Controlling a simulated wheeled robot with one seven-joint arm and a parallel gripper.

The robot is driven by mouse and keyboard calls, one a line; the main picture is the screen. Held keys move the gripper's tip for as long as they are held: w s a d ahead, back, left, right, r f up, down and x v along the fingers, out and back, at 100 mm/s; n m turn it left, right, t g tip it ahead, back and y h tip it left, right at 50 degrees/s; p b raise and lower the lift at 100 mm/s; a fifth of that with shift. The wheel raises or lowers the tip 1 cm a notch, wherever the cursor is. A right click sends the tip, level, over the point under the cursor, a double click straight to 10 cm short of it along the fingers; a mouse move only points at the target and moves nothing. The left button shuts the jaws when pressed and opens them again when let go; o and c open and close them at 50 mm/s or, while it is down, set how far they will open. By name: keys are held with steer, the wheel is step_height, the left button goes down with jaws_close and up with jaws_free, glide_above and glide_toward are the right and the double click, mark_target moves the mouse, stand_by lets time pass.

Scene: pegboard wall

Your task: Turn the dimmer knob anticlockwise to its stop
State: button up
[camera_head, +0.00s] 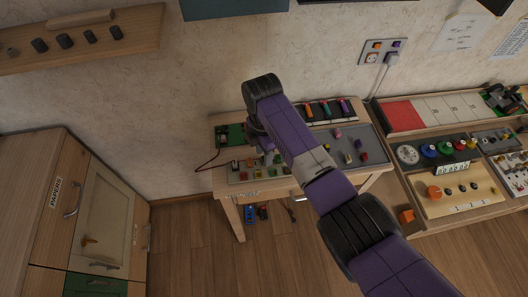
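I cannot tell for sure which control is the dimmer knob. A large orange knob (434,192) sits on a light wooden panel (470,208) at the right, beside smaller dark knobs. A round pale dial (408,154) and several coloured knobs sit on a dark panel just behind it. My purple arm reaches from the lower right up over the small table in the middle. My gripper (257,132) seems to be below the dark wrist joint, near a green board (230,134) at the table's left. It is mostly hidden by the arm, and its fingers cannot be made out.
The small table (376,168) carries a grey tray (376,142) with several small coloured pieces. A wall plate (382,50) with a plugged-in cord is above right. Wooden cabinets (105,205) stand at the left, under a pegged shelf (80,42).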

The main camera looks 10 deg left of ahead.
steer(key=shift+r, duration=0.1)
step_height(320, 180, up, 8)
steer(key=shift+w+a+f+b, duration=0.1)
steer(key=shift+f+b, duration=0.05)
steer(key=shift+b, duration=0.3)
steer(key=shift+f, duration=0.15)
